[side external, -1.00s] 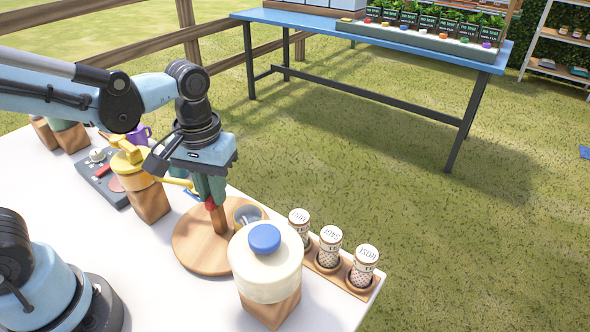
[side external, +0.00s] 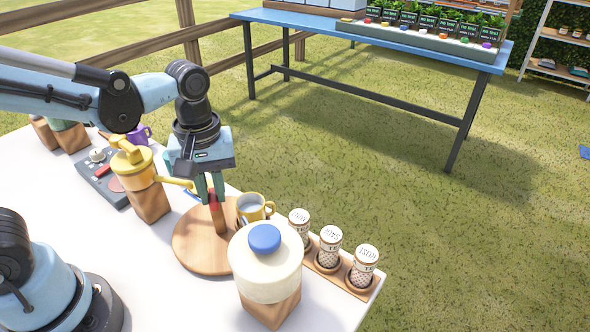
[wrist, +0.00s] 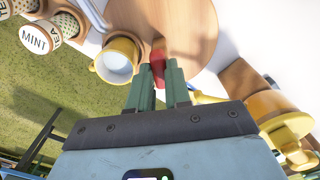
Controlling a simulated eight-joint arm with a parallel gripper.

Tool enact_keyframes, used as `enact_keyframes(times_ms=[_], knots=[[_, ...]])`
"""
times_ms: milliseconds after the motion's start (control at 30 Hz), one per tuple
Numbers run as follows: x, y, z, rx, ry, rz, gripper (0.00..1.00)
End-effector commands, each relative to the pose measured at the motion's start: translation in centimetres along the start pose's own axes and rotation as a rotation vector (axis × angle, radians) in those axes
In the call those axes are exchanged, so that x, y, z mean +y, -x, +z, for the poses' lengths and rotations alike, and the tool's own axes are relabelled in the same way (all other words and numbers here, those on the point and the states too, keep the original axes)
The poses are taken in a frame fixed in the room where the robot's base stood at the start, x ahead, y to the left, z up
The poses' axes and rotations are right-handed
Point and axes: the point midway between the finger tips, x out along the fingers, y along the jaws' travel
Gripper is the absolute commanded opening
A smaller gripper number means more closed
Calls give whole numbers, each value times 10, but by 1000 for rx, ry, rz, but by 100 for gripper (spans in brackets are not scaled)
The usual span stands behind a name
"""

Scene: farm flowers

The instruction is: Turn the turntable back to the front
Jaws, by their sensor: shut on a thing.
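The round wooden turntable (side external: 200,254) lies on the white table, and it fills the upper middle of the wrist view (wrist: 185,22). An upright wooden post with a red part (side external: 215,217) stands on it; the red part shows in the wrist view (wrist: 158,62). My gripper (side external: 211,196) points down over the turntable, its green fingers shut on the post. In the wrist view the fingers (wrist: 160,80) flank the red part. A yellow mug (side external: 254,206) with a pale inside sits at the turntable's edge, right of the post; it also shows in the wrist view (wrist: 117,62).
A cream jar with a blue lid (side external: 265,262) stands close in front of the turntable. Several labelled shakers (side external: 328,248) stand in a wooden rack to the right. A yellow watering can (side external: 134,165) stands on a wooden block to the left, its spout near my gripper.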

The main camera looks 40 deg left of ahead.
Motion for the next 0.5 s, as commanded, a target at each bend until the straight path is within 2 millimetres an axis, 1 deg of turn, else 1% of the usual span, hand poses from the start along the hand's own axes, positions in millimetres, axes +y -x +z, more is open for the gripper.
enact_keyframes(times_ms=[500], knots=[[0,0,0,2,259,0,0]])
